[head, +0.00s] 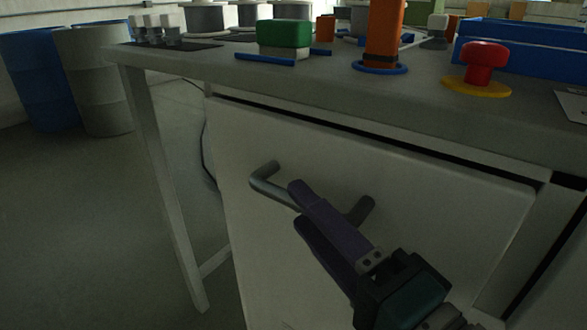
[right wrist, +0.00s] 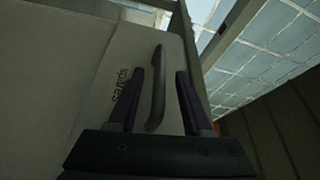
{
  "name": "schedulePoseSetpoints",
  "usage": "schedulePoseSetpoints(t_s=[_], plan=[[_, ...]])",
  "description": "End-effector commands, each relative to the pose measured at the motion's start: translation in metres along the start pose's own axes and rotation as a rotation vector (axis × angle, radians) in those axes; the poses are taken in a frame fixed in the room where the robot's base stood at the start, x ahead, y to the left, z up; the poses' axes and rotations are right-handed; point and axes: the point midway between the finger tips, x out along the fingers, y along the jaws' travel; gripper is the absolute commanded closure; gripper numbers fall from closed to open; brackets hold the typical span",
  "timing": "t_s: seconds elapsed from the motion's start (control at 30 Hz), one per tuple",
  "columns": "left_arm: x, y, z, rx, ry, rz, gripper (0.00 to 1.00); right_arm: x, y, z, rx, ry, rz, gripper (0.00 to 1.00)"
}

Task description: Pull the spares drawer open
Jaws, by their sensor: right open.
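The spares drawer (head: 400,185) is a pale front under the workbench, with a dark gap along its top edge. In the right wrist view its front (right wrist: 95,95) bears the word "spares". Its handle (head: 264,183) is a grey bar, partly hidden behind my right gripper in the head view. My right gripper (head: 298,203) is open in front of the drawer. In the right wrist view the handle (right wrist: 158,85) shows between the two purple fingers, with space visible on both sides. I cannot tell how deep the fingers reach around it. My left gripper is not in view.
The workbench top (head: 330,75) holds a green block (head: 284,34), an orange post (head: 384,35), a red mushroom button (head: 485,62) and blue bins (head: 520,50). A bench leg (head: 160,180) stands left of the drawer. Blue (head: 40,80) and grey (head: 95,80) drums stand beyond open floor.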

Motion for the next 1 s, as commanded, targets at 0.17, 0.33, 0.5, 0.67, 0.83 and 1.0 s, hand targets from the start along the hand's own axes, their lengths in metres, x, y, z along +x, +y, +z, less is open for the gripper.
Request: schedulePoseSetpoints(t_s=[0.17,0.33,0.5,0.67,0.83,1.0], plan=[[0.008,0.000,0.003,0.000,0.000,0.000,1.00,0.026,0.001,0.000,-0.001,0.000,-0.002,0.50],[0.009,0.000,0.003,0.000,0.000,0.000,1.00,0.035,0.000,0.000,0.001,0.000,0.001,0.50],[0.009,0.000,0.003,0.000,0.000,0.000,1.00,0.036,0.000,0.000,0.000,0.000,0.001,0.50],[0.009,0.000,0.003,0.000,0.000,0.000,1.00,0.035,0.000,0.000,0.000,0.000,0.001,0.62],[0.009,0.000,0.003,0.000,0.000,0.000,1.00,0.035,0.000,0.000,-0.001,0.000,0.001,0.81],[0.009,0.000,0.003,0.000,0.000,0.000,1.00,0.035,0.000,0.000,-0.001,0.000,0.001,1.00]])
